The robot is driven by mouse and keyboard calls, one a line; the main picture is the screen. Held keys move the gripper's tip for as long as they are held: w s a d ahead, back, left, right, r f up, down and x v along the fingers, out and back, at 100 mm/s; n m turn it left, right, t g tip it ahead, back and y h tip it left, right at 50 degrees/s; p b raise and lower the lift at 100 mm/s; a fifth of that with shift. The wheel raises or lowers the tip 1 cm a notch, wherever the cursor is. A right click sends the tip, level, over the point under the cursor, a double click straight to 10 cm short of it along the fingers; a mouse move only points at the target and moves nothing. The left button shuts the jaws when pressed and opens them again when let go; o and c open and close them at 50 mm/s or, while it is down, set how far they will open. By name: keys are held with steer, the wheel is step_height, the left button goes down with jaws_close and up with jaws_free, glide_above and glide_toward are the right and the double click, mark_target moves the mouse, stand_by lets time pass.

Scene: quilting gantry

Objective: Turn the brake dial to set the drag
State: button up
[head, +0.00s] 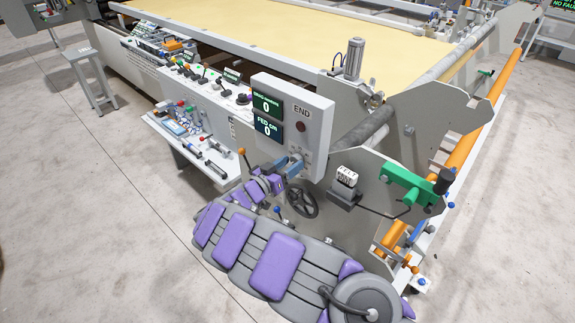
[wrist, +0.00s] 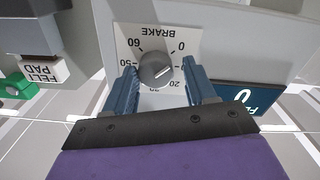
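The brake dial (wrist: 156,70) is a round grey knob on a white plate marked BRAKE, with numbers up to 60, upside down in the wrist view. A pale line on the knob points up and right, roughly to the 0 side; the exact mark is unclear. My gripper (wrist: 159,66) is open, its blue fingers on either side of the knob with small gaps. In the head view my gripper (head: 291,163) is at the lower front of the grey control box (head: 318,125), largely covering the dial. The drag display (head: 267,103) reads 0.
The FED cm display (head: 268,127) reads 0. A black handwheel (head: 301,203) sits below my gripper. A FELT PAD block (head: 346,176) and green bracket (head: 405,182) stand to the right. A side tray (head: 187,143) with tools is left; open floor lies farther left.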

steer(key=shift+d+r, duration=0.15)
steer(key=shift+d, duration=0.3)
steer(key=shift+c, duration=2.8)
steer(key=shift+a, duration=0.15)
steer(key=shift+p, duration=0.45)
